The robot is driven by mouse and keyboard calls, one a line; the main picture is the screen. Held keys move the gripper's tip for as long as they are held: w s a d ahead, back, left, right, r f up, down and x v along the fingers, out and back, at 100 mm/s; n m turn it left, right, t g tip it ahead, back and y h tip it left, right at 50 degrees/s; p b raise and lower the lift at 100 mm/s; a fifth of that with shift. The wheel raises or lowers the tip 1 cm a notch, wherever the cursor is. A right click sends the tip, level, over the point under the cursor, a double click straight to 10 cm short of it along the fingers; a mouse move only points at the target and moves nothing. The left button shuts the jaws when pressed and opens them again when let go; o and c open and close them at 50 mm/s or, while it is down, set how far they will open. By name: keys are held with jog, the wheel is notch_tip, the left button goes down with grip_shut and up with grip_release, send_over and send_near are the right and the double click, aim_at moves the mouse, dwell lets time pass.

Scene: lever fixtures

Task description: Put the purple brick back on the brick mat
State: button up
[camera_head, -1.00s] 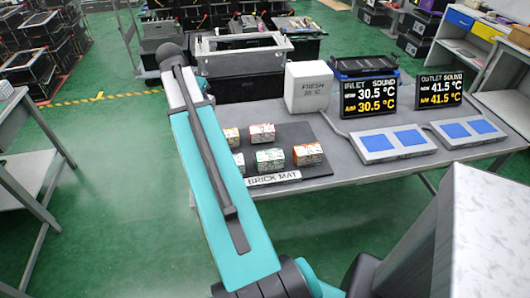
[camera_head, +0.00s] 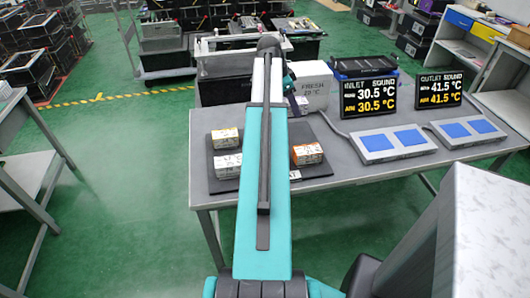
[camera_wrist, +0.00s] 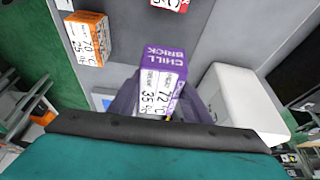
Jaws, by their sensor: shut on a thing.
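The purple brick (camera_wrist: 163,77), with a white printed label, is held between the fingers of my gripper (camera_wrist: 155,100) in the wrist view. My gripper is shut on it. The dark brick mat (camera_head: 318,172) lies on the table, partly covered by my arm. A yellow brick (camera_head: 225,138), a white brick (camera_head: 227,166) and an orange brick (camera_head: 308,154) show on it. The orange brick also shows in the wrist view (camera_wrist: 88,38).
The white box (camera_head: 312,88) stands behind the mat and close beside the held brick in the wrist view (camera_wrist: 240,103). Two display panels (camera_head: 369,96) and grey units with blue pads (camera_head: 392,143) stand to the right. A red-marked brick (camera_wrist: 167,4) is at the wrist view's top edge.

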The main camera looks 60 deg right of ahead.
jog(key=shift+s+d+m, duration=0.3)
jog(key=shift+s, duration=0.5)
jog(key=shift+f, duration=0.2)
jog(key=p, duration=0.1)
send_over(298, 134)
jog(key=w+a, duration=0.1)
jog(key=shift+w+a+f, duration=0.1)
jog(key=shift+f, duration=1.4)
jog(key=shift+a+f, duration=0.1)
jog(key=shift+f, duration=1.4)
jog(key=shift+f+p, duration=0.55)
jog(key=shift+f, duration=1.3)
jog(key=shift+f, duration=0.15)
jog(key=o, duration=1.4)
jog(key=shift+r, duration=0.25)
